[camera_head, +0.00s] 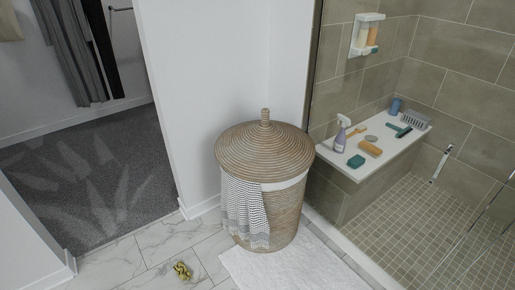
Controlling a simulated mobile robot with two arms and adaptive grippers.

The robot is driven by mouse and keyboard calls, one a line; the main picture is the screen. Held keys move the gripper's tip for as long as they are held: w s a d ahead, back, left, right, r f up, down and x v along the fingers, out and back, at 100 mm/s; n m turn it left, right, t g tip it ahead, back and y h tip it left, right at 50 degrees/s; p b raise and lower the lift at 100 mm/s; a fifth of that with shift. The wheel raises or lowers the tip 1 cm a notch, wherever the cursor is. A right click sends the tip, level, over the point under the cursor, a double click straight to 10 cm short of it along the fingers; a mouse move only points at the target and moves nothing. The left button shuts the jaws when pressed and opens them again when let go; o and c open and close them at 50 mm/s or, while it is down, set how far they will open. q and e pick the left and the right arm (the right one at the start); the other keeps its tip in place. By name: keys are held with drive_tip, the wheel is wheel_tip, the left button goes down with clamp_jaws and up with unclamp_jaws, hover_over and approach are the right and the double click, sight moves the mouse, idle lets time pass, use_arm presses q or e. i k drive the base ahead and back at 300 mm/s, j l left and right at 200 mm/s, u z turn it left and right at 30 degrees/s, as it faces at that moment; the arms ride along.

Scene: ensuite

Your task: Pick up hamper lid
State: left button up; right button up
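The hamper lid (264,152) is a round, woven, light-brown dome with an upright knob (265,117) on top. It sits on the woven hamper (284,217), which stands upright on the floor near the white wall corner. A pale liner band shows below the lid's rim at the right front. A striped towel (244,212) hangs down the hamper's front left from under the lid's edge. Neither of my grippers shows in the head view.
A white bath mat (290,268) lies before the hamper, and a small yellowish object (182,271) on the marble floor (150,262). Right is a shower with a bench (345,168) holding bottles and brushes. A doorway to dark carpet (85,175) opens left.

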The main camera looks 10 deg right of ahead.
sight(265, 150)
drive_tip(key=i+l+u, duration=0.1)
drive_tip(key=i, duration=0.35)
drive_tip(key=i+l, duration=0.2)
drive_tip(key=i, duration=0.3)
drive_tip(key=i+l+u, duration=0.15)
drive_tip(key=i, duration=0.3)
drive_tip(key=i+l+u, duration=0.1)
drive_tip(key=i+l, duration=0.15)
drive_tip(key=i, duration=0.2)
